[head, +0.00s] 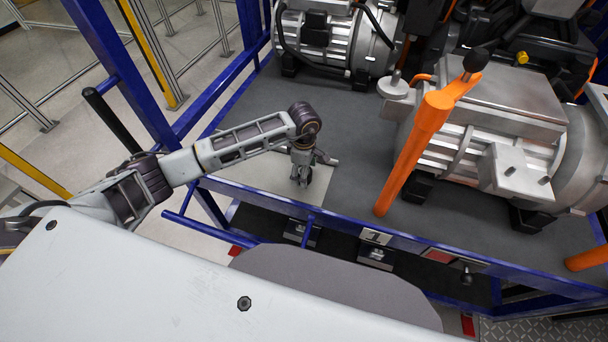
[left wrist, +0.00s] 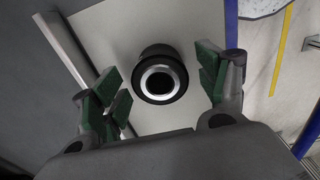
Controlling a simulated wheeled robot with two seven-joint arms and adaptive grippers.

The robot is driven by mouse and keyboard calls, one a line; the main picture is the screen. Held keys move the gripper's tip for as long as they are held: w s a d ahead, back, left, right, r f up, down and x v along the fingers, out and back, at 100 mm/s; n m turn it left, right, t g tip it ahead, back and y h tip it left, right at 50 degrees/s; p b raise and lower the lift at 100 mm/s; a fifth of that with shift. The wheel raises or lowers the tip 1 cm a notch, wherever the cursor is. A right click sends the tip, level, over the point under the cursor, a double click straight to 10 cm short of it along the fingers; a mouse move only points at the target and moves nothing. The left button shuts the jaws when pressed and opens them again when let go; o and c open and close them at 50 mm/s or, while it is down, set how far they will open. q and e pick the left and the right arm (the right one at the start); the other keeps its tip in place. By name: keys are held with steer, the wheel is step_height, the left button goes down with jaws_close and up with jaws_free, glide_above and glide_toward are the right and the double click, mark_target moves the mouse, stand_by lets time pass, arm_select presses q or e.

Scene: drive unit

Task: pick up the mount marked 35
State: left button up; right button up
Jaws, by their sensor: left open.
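In the left wrist view a round black mount (left wrist: 160,77) with a silver ring and a dark centre hole stands on a light plate. My left gripper (left wrist: 163,88) is open, with its green-padded fingers on either side of the mount and apart from it. No number is readable on the mount. In the head view my left gripper (head: 302,172) points down over the light plate, and the mount there is mostly hidden by the fingers. My right gripper is not in view.
The light plate (head: 255,185) lies on the grey deck (head: 350,135) inside a blue frame (head: 290,205). A silver motor (head: 335,45) stands behind, and a larger drive unit (head: 500,130) with an orange bar (head: 412,160) stands to the right.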

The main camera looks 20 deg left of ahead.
arm_select(q)
steer(key=shift+c, duration=1)
steer(key=c, duration=1.2)
steer(key=shift+c, duration=0.3)
steer(key=shift+r, duration=0.15)
steer(key=shift+w+r, duration=0.1)
steer(key=shift+r, duration=0.75)
step_height(320, 180, up, 8)
steer(key=b, duration=0.1)
steer(key=shift+b, duration=0.3)
